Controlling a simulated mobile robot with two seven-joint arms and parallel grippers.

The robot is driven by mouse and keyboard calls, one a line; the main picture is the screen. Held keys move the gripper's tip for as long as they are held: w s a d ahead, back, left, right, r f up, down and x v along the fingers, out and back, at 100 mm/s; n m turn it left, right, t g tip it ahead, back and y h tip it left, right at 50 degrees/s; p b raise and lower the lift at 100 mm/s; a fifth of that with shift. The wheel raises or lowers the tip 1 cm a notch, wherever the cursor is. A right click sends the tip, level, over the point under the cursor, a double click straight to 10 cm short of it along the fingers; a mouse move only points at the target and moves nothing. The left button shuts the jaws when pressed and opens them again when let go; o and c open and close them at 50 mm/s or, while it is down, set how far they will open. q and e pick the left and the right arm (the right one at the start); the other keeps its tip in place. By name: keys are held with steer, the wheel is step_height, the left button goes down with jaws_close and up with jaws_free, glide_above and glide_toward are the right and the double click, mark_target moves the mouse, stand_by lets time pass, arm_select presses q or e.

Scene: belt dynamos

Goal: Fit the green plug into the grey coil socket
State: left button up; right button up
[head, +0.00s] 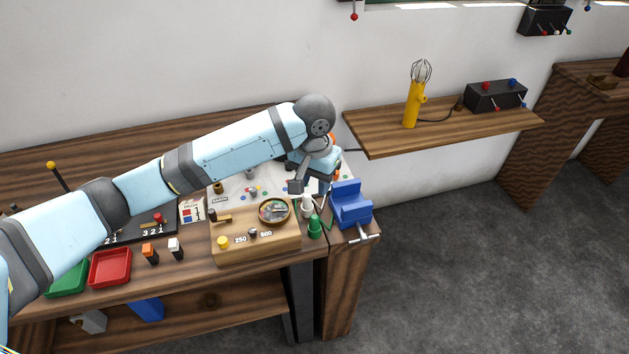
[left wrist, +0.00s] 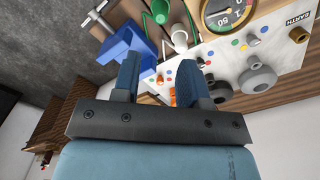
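The green plug (head: 315,228) stands at the right end of the bench, in front of a white plug-like piece (head: 307,206). It also shows at the top of the left wrist view (left wrist: 160,12), with thin green cable nearby. My left gripper (head: 312,186) is above the bench end, behind the green plug and left of the blue vise. In the left wrist view its fingers (left wrist: 160,82) are apart with nothing held. Grey round fittings (left wrist: 260,80) on the white board look like sockets; I cannot tell which is the coil socket. My arm hides part of the board in the head view.
The blue vise (head: 350,205) stands close right of the gripper. A wooden meter box (head: 262,243) stands to the left. Red (head: 110,268) and green trays lie farther left.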

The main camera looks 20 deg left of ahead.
mark_target(314, 216)
arm_select(q)
step_height(314, 216, down, 12)
steer(key=shift+w+f+p, duration=0.1)
steer(key=shift+w+p, duration=0.05)
steer(key=shift+p, duration=0.15)
steer(key=shift+f, duration=0.7)
steer(key=shift+c, duration=0.3)
steer(key=c, duration=0.6)
steer(key=shift+r+p, duration=2.35)
steer(key=shift+p, duration=0.55)
steer(key=shift+c, duration=0.2)
steer(key=shift+f, duration=0.1)
